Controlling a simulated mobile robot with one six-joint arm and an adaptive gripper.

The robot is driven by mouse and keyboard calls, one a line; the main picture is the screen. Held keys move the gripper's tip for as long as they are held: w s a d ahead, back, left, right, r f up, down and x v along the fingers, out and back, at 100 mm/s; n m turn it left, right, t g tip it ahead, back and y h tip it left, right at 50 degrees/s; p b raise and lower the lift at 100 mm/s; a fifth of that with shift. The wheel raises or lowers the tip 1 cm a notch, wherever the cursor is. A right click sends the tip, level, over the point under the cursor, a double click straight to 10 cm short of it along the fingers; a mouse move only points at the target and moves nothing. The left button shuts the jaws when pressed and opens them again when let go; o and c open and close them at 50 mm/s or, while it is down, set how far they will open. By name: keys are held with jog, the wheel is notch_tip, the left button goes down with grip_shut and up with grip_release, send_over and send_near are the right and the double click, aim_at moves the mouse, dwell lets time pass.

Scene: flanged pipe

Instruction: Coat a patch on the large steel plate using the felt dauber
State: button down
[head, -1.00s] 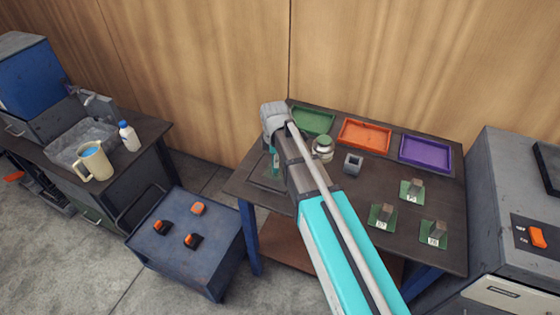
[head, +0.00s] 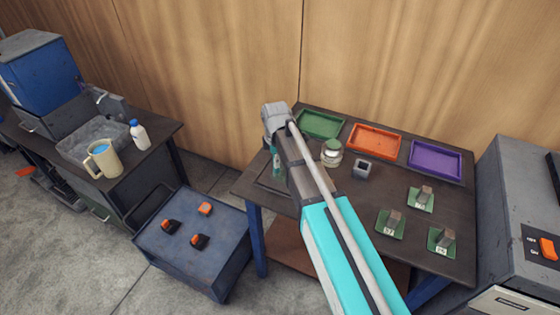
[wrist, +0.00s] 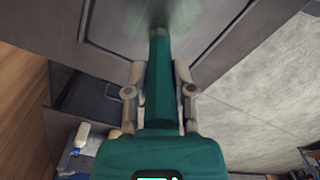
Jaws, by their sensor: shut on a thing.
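In the wrist view my gripper (wrist: 159,78) is shut on the green felt dauber (wrist: 160,60), one finger on each side of its handle. The dauber's far end reaches the large steel plate (wrist: 115,25), a dark grey panel at the top. A faint pale-green haze surrounds that end; I cannot tell whether the felt touches the plate. In the head view the plate (head: 268,180) lies at the left end of the dark workbench, partly hidden by my arm, which also hides the gripper's fingers.
An open jar (head: 331,153) and a small grey square cup (head: 363,169) stand right of my arm. Green (head: 320,124), orange (head: 373,140) and purple (head: 436,159) trays line the back. Green cards with metal blocks (head: 391,223) lie at the right. A blue cart (head: 190,245) stands left.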

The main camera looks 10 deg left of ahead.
jog(key=shift+w+a, duration=0.3)
jog(key=shift+a, duration=0.5)
jog(key=shift+r, duration=0.1)
notch_tip(320, 180, up, 6)
jog(key=p, duration=0.6)
dwell(0.4)
notch_tip(320, 180, up, 3)
jog(key=p, duration=0.3)
jog(key=shift+s, duration=0.15)
dwell(0.9)
